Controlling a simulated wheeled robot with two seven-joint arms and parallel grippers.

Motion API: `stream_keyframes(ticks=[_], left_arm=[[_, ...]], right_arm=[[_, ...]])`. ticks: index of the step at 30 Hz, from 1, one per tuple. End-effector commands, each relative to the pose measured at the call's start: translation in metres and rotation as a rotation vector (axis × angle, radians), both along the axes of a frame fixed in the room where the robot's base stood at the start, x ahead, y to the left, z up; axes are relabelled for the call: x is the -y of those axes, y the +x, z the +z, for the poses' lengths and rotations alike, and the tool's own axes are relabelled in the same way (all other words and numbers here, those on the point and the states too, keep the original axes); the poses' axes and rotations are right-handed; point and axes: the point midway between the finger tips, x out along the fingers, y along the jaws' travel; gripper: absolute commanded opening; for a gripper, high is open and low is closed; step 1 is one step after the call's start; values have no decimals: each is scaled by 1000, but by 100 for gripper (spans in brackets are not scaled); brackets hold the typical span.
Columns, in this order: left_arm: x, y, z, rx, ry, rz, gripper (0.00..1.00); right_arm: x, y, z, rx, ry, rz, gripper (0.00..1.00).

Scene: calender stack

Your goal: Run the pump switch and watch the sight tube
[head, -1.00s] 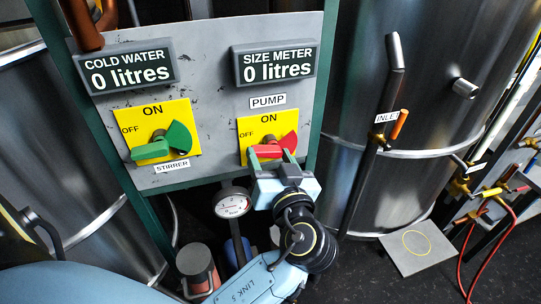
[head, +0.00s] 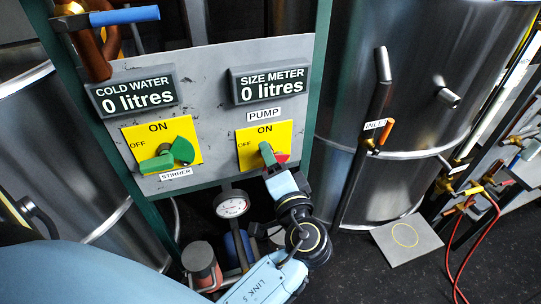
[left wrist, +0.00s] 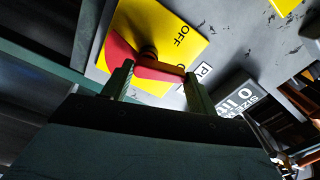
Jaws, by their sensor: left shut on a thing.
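The red pump switch (head: 283,158) sits on a yellow plate (head: 248,136) marked ON and OFF, under the PUMP label (head: 264,115). My left gripper (head: 270,156) covers most of its handle in the head view. In the left wrist view, the red switch (left wrist: 121,49) shows its handle between the two fingers of my left gripper (left wrist: 158,73), which is shut on it. The handle's exact angle is hard to tell. The size meter (head: 270,84) reads 0 litres. I cannot pick out the sight tube with certainty. My right gripper is not in view.
The green stirrer switch (head: 160,162) is left of the pump switch. A cold water display (head: 132,92) reads 0 litres. A blue-handled tap (head: 122,15) is at top left. A dial gauge (head: 231,205) is below the panel. A steel tank (head: 425,95) stands right.

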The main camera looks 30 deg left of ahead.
Motion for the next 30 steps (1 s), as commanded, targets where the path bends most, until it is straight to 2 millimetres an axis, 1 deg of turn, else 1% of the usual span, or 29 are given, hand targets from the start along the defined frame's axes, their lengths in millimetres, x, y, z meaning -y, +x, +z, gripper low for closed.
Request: stream_keyframes(ticks=[1,3,12,19,30], left_arm=[[1,0,3,-32,26,1,35],[1,1,2,-75,61,0,35],[4,4,2,-210,179,-1,35],[4,5,1,-261,222,-1,35],[5,5,0,-275,234,-1,35]], right_arm=[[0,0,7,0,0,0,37],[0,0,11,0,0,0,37],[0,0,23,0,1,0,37],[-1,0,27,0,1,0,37],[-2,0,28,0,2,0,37]])
